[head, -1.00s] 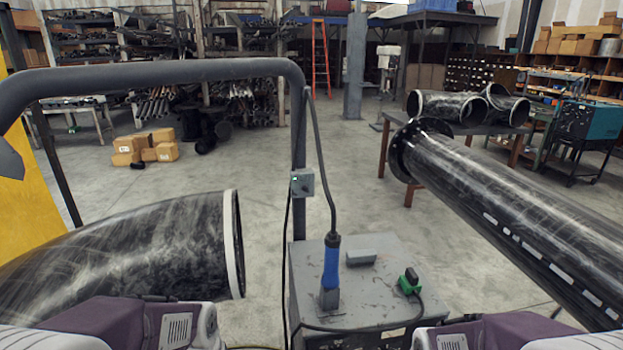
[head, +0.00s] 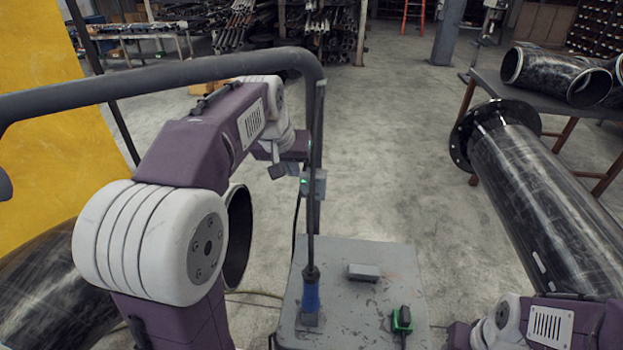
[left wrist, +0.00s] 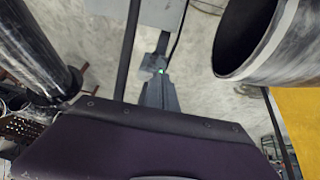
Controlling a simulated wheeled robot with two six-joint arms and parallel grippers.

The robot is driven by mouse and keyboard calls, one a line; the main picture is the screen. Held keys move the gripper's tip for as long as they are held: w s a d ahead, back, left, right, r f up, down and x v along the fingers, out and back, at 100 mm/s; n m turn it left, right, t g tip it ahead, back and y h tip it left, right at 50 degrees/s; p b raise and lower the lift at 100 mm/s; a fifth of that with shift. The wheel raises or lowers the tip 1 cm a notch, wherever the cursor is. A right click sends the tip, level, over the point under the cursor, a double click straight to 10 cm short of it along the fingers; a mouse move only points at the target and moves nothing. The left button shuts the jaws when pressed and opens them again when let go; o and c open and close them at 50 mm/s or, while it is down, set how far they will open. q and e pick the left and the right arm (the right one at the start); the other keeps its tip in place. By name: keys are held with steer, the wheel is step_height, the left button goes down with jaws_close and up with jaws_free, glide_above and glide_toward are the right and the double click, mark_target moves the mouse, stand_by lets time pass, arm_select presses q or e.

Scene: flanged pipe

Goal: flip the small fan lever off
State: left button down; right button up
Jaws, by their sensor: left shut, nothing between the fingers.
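The small grey switch box (head: 314,184) is fixed to the upright post of the dark pipe frame. A green light shows on its left side. The lever itself is too small to make out, and I cannot tell its position. My left gripper (head: 279,170) is shut and empty just left of the box, close to it; whether it touches is unclear. In the left wrist view the shut gripper (left wrist: 157,93) points at the green light (left wrist: 161,71), which shows just beyond its tips. My right gripper is out of view; only part of that arm shows at the lower right.
A grey cabinet (head: 350,270) stands below, with a blue-sleeved plug (head: 311,294) and a green-and-black connector (head: 402,320). The frame's dark top bar (head: 170,75) crosses near my left arm. A large flanged pipe (head: 545,200) lies at the right.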

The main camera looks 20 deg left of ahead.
arm_select(q)
glide_toward(309, 194)
steer(key=p+x, duration=0.2)
steer(key=x, duration=0.3)
steer(key=shift+w+f, duration=0.2)
steer(key=shift+f, duration=0.1)
steer(key=shift+w+a+f, duration=0.15)
steer(key=shift+f, duration=0.35)
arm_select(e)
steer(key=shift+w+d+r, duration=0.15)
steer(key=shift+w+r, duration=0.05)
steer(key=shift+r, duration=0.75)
